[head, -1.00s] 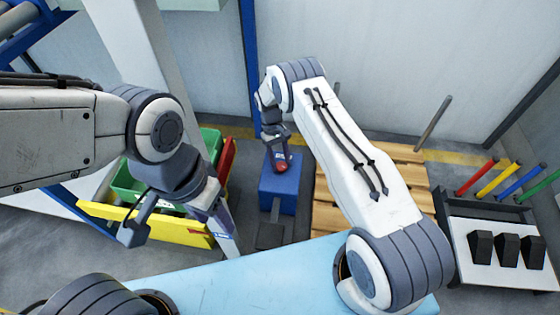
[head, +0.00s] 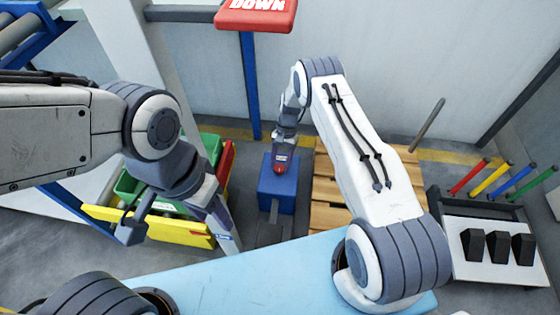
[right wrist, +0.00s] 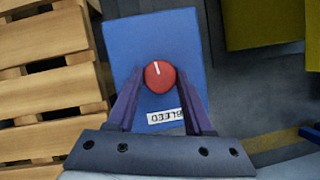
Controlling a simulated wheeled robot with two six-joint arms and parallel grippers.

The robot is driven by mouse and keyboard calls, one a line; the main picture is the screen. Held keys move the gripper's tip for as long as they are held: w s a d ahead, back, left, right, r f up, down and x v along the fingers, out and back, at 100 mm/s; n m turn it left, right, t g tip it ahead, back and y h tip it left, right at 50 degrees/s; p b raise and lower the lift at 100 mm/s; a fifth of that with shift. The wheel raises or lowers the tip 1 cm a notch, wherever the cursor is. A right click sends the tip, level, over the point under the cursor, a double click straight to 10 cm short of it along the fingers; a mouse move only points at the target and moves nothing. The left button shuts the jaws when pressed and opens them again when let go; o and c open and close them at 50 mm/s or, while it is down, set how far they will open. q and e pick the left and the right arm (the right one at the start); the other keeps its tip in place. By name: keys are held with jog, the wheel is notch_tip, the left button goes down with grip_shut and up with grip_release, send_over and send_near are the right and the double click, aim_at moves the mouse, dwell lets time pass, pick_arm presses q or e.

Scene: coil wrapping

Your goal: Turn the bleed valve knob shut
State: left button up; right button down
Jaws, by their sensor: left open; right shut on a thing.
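The red bleed knob (head: 280,170) sits on a blue box (head: 290,200) on the floor. In the right wrist view the round red knob (right wrist: 160,77) has a white mark pointing to the top, and a BLEED label (right wrist: 167,117) lies on the blue box (right wrist: 125,45). My right gripper (right wrist: 160,82) is shut on the knob, one finger on each side. It also shows in the head view (head: 281,158), above the box. My left gripper (head: 180,236) is open and empty at the left, in front of the yellow bin.
A red DOWN sign (head: 255,13) stands on a blue post at the top. Green and yellow bins (head: 165,228) are at the left. A wooden pallet (head: 328,195) lies right of the box.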

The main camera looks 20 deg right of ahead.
jog(key=shift+m, duration=0.6)
jog(key=shift+t+p, duration=0.3)
jog(key=shift+c, duration=1.5)
grip_release()
jog(key=shift+y, duration=0.3)
jog(key=p+v, duration=0.3)
jog(key=v, duration=0.7)
jog(key=shift+r, duration=0.25)
